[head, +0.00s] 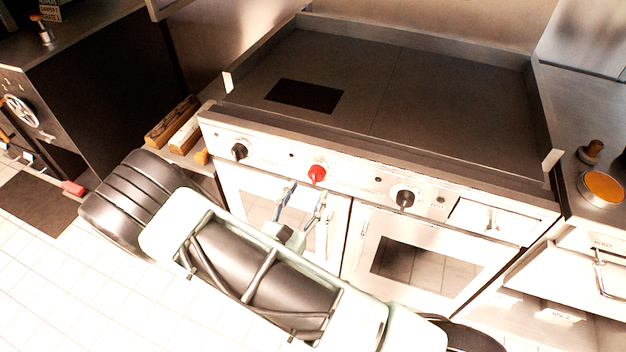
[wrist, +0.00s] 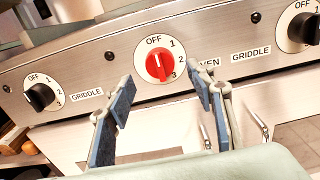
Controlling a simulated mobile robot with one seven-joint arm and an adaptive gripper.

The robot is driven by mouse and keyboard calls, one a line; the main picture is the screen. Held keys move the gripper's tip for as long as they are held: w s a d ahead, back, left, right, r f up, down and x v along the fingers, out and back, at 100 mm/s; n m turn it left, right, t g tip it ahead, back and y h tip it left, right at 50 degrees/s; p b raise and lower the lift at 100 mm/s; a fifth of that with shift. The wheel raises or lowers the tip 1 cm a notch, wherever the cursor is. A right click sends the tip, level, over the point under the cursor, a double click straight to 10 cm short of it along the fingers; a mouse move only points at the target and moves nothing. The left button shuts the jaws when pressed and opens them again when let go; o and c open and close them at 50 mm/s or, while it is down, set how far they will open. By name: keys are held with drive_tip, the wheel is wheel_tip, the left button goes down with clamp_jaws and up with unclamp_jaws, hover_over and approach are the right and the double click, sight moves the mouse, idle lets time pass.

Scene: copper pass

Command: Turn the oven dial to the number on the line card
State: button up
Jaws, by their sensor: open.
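The red oven dial (wrist: 159,65) sits on a white round plate marked OFF, 1, 2 and 3 on the steel front panel. Its white mark points up, roughly at OFF. It also shows in the head view (head: 317,174). My gripper (wrist: 163,85) is open and empty, its blue-padded fingers spread left and right of the dial and a little below it, seemingly short of touching. In the head view my gripper (head: 306,192) is just below the dial. The right finger partly hides the OVEN label. A small card (head: 49,10) stands at the far top left; its text is hard to read.
Black griddle knobs flank the dial on the left (wrist: 41,97) and right (wrist: 304,28). Above is the flat griddle top (head: 420,100). Oven doors (head: 425,262) with handles are below. Wooden blocks (head: 172,122) lie left of the range. An orange-topped round container (head: 602,187) stands right.

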sight(314, 180)
drive_tip(key=shift+x, duration=2.35)
drive_tip(key=shift+c, duration=0.3)
drive_tip(key=c, duration=1.1)
